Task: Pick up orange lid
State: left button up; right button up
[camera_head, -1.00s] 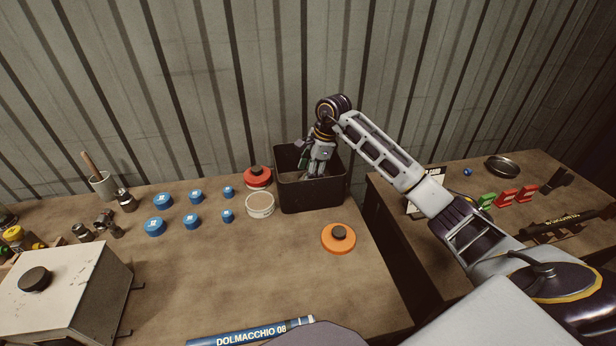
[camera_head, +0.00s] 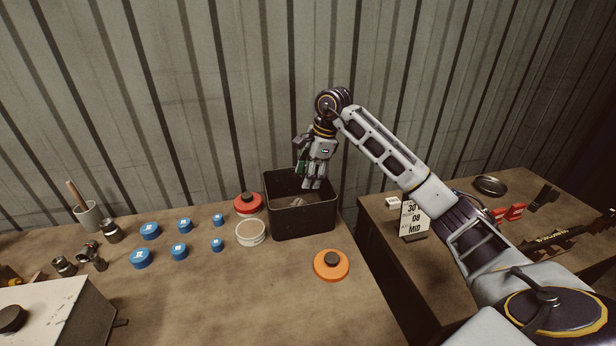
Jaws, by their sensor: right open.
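The orange lid (camera_head: 321,267) is a flat disc with a dark knob on top. It lies on the brown workbench (camera_head: 230,305), in front of the black bin and apart from it. My right gripper (camera_head: 308,184) points down over the black open bin (camera_head: 301,222), near its rim. It is open, and I see nothing held in it. The orange lid lies below and in front of my right gripper, not touched by it. My left gripper is out of view.
A red lid with a dark knob (camera_head: 248,203) and a round pale tin (camera_head: 250,233) stand left of the bin. Several blue caps (camera_head: 141,258) lie further left. A sign (camera_head: 413,219) stands on the right bench. Bench around the orange lid is clear.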

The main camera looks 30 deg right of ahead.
aim_at(330, 266)
jog(key=k+z, duration=0.15)
jog(key=z, duration=0.15)
jog(key=k+z, duration=0.15)
jog(key=z, duration=0.15)
jog(key=i+z, duration=0.15)
jog(key=z, duration=0.15)
jog(key=i+j+z, duration=0.25)
jog(key=k+l, duration=0.1)
